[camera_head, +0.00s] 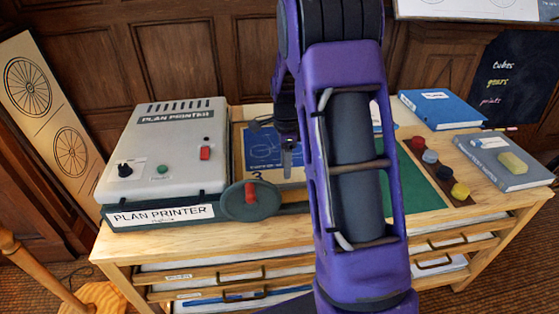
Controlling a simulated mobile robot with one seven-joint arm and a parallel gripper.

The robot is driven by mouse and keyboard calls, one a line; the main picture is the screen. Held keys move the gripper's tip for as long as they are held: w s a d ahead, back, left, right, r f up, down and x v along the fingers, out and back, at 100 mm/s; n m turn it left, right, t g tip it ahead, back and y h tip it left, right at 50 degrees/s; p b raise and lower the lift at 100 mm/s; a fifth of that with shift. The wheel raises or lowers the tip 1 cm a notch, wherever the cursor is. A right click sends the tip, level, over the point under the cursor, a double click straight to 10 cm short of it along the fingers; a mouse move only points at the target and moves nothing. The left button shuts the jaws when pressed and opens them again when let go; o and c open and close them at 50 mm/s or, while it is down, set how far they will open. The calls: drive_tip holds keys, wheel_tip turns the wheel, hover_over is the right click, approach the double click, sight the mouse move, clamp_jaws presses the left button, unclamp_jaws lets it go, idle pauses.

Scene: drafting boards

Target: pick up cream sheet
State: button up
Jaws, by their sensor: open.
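My gripper (285,148) is dark, points down over the blue drawing and is partly covered by my arm. It is open, and nothing shows held in it. I cannot tell whether its tips touch the table.
A grey plan printer (165,150) with a round crank wheel (249,200) stands left of my gripper. On the right are a green mat (425,190), several paint pots (430,157), a blue book (441,109) and a grey book (503,160). Drawers (215,275) are below.

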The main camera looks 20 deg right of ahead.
sight(286, 185)
wheel_tip(286, 185, down, 7)
drive_tip(key=shift+d+r+b, duration=0.1)
drive_tip(key=shift+r+b, duration=0.05)
drive_tip(key=shift+b, duration=0.15)
clamp_jaws()
idle(0.3)
